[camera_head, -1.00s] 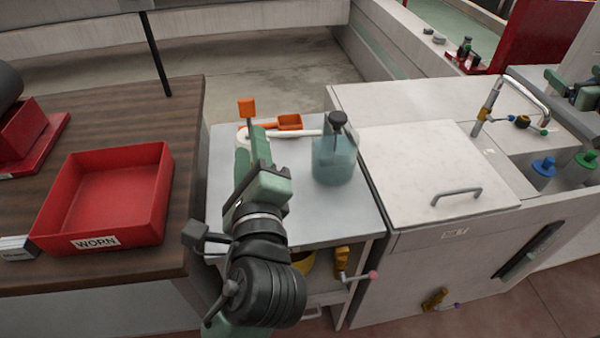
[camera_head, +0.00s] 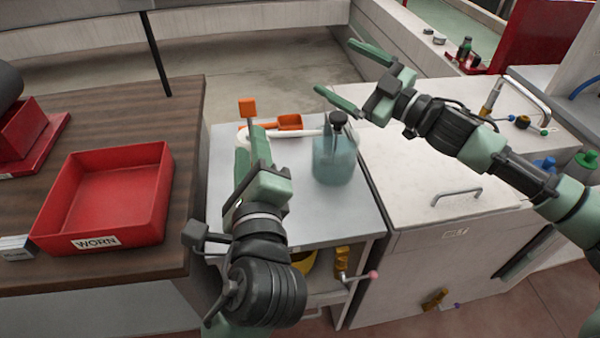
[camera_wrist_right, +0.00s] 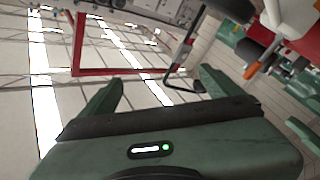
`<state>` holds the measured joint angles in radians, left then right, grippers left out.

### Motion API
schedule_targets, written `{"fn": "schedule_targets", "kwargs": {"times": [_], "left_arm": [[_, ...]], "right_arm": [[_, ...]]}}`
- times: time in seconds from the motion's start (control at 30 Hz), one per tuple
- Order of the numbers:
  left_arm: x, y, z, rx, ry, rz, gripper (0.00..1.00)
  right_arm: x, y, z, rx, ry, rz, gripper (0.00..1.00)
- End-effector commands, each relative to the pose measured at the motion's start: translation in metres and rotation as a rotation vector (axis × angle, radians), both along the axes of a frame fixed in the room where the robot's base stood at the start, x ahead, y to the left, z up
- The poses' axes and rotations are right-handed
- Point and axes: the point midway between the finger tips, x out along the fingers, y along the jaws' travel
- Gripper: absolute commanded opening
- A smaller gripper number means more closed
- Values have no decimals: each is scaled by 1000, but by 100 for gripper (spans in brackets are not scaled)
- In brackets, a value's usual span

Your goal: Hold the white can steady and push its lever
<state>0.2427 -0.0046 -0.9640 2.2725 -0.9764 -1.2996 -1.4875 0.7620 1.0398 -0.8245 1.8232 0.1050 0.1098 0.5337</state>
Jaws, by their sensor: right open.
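The white can is mostly hidden behind my left gripper in the head view. A white spout-like tube (camera_head: 300,134) and an upright orange lever-like piece (camera_head: 247,108) show beyond the fingers. My left gripper (camera_head: 253,140) is over the grey bench top at that spot. Its fingers overlap the can in the picture, and I cannot tell whether they grip it. My right gripper (camera_head: 333,65) is open and empty, above and to the right of the can, with its fingers pointing up-left. Its two fingers also show apart in the right wrist view (camera_wrist_right: 160,88).
A translucent blue pump bottle (camera_head: 334,160) stands close to the right of the can. An orange scoop-like item (camera_head: 289,122) lies behind the tube. A red WORN bin (camera_head: 105,195) sits on the wooden table at left. A white lidded cabinet (camera_head: 410,175) stands at right.

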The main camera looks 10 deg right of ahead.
Motion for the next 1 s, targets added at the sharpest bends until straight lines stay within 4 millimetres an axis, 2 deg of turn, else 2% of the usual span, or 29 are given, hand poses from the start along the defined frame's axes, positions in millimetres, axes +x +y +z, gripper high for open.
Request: {"fn": "schedule_targets", "kwargs": {"times": [0.03, 0.2, 0.3, 0.37, 0.5, 0.7, 0.87, 1.0], "left_arm": [[0, 0, 0, 0, 0, 0, 36], [0, 0, 0, 0, 0, 0, 36], [0, 0, 0, 0, 0, 0, 36], [0, 0, 0, 0, 0, 0, 36], [0, 0, 0, 0, 0, 0, 36], [0, 0, 0, 0, 0, 0, 36], [0, 0, 0, 0, 0, 0, 36], [0, 0, 0, 0, 0, 0, 36]], "right_arm": [[-14, 22, -22, 31, 53, 48, 93], [-66, 83, -82, 159, 248, 186, 93], [-97, 111, -112, 244, 367, 236, 93], [-106, 117, -126, 284, 419, 230, 93], [-108, 113, -151, 321, 481, 163, 93], [-102, 109, -164, 329, 504, 112, 93], [-88, 123, -163, 329, 501, 112, 93], [-68, 142, -163, 329, 501, 112, 93]]}}
